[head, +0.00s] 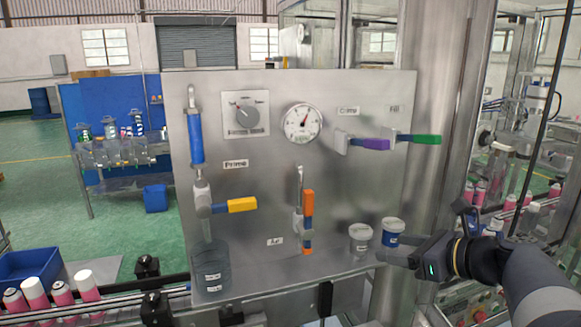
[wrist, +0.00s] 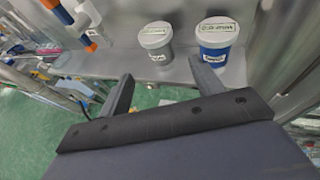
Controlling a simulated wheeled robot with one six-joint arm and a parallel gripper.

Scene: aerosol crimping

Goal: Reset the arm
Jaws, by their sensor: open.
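My gripper (head: 380,260) is at the lower right of the steel panel in the head view, with my arm reaching in from the right edge. In the wrist view my gripper (wrist: 165,85) shows two dark fingers spread apart with nothing between them. A blue jar with a white lid (head: 393,232) stands on the panel's ledge just beyond the fingers, and a grey jar with a white lid (head: 360,240) stands to its left. Both jars, blue (wrist: 216,45) and grey (wrist: 157,45), appear upright beyond the fingers in the wrist view. I cannot tell whether a finger touches the blue jar.
The steel panel (head: 265,185) carries a yellow handle (head: 242,205), an orange handle (head: 308,203), a purple handle (head: 370,144), a green handle (head: 420,139) and a gauge (head: 303,123). A clear container (head: 211,272) stands at the ledge's left. Pink cans (head: 62,293) stand at lower left.

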